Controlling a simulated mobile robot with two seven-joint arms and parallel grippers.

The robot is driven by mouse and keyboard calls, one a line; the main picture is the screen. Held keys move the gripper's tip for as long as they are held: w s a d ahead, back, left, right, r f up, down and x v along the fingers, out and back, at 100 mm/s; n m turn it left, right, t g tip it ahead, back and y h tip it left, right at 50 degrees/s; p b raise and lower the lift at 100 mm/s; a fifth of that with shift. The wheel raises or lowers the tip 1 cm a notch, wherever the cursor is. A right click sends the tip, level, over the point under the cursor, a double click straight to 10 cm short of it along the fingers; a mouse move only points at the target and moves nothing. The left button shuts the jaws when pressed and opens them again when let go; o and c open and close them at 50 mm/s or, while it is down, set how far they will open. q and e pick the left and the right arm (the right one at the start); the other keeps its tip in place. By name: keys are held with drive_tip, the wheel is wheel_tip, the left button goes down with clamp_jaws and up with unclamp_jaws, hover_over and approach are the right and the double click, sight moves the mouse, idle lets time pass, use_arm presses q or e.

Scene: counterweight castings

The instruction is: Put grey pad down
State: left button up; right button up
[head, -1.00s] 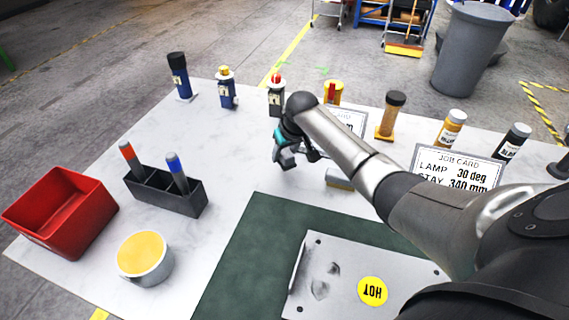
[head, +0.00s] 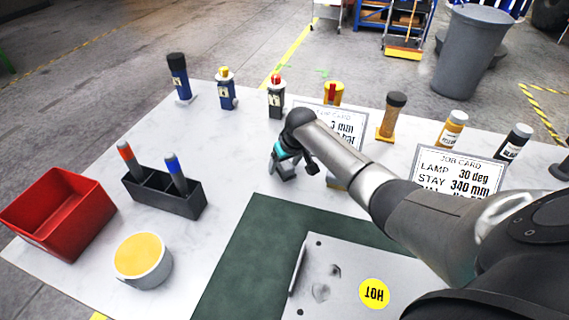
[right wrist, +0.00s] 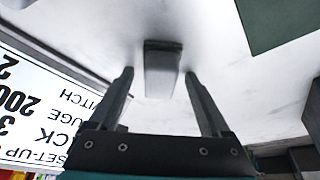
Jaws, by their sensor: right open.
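The grey pad (right wrist: 162,72) is a small block with a darker end, resting on the white tabletop in the right wrist view. My right gripper (right wrist: 159,76) is open, with one finger on each side of the pad and a visible gap to both. In the head view my right gripper (head: 298,171) is low over the table behind the green mat (head: 240,245). There I cannot clearly separate the pad from the dark fingers. My left gripper is not in view.
Job cards (head: 458,176) stand behind and right of my right arm. Several bottles (head: 277,100) line the back edge. A dark pen holder (head: 165,193), red bin (head: 60,215) and yellow-topped tub (head: 143,262) stand left. A metal plate marked HOT (head: 335,285) lies on the mat.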

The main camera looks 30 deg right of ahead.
drive_tip(key=shift+s+r, duration=0.1)
drive_tip(key=shift+r, duration=0.35)
drive_tip(key=p+v, duration=0.3)
drive_tip(key=v, duration=0.8)
drive_tip(key=shift+r+p, duration=0.2)
drive_tip(key=shift+p, duration=0.2)
drive_tip(key=shift+s, duration=0.15)
